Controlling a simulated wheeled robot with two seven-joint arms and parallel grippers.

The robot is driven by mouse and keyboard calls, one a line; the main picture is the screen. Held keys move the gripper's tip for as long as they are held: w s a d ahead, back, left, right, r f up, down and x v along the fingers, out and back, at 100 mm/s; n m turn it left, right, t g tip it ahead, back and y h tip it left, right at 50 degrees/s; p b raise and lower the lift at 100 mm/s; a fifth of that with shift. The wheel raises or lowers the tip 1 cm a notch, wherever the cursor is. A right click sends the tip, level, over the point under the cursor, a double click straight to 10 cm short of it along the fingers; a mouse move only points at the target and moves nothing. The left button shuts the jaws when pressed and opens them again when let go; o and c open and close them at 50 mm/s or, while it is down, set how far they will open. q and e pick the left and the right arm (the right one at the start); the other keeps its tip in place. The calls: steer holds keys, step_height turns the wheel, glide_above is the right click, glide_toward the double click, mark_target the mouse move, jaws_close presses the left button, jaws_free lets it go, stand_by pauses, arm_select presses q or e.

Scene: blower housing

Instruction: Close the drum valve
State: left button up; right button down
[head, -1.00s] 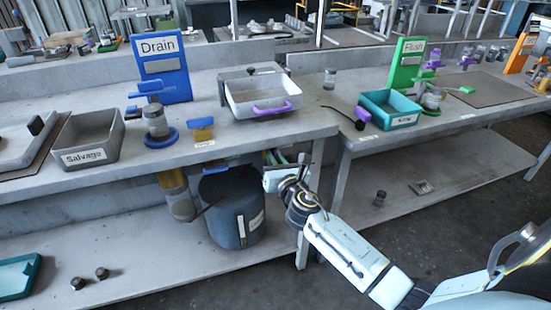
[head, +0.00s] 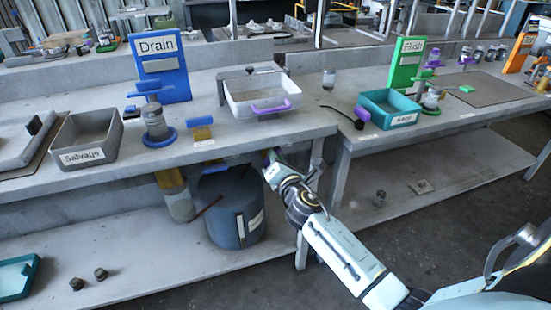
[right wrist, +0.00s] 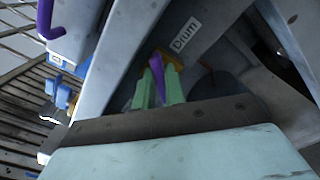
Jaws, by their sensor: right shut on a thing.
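The blue-grey drum (head: 224,215) stands on the lower shelf under the bench. A purple lever (right wrist: 157,72), apparently the drum valve handle, shows in the right wrist view. My right gripper (right wrist: 158,84) is shut on it, with one green finger on each side. A yellow-orange part lies just behind the fingertips. A "Drum" label (right wrist: 186,34) is on the pale surface close beyond. In the head view my right gripper (head: 270,158) is at the bench's front edge, above and right of the drum, and the lever is mostly hidden. My left gripper is not in view.
The bench top (head: 310,122) is close above the gripper, and a bench leg (head: 312,195) stands just right of it. A white tray (head: 235,107), a grey Salvage bin (head: 85,155) and a teal bin (head: 405,120) stand on the benches. A yellow pipe and jar (head: 180,205) hang left of the drum.

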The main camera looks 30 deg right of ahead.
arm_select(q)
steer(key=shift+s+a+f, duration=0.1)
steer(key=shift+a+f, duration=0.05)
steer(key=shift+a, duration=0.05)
arm_select(e)
steer(key=shift+f+m, duration=0.15)
steer(key=shift+m, duration=2.25)
steer(key=shift+f+m, duration=0.1)
steer(key=shift+m, duration=2.3)
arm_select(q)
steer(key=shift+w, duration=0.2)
arm_select(e)
steer(key=c, duration=1.5)
jaws_free()
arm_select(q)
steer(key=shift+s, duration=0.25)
arm_select(e)
steer(key=shift+o, duration=0.2)
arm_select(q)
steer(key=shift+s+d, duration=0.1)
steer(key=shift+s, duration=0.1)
arm_select(e)
steer(key=shift+s, duration=0.1)
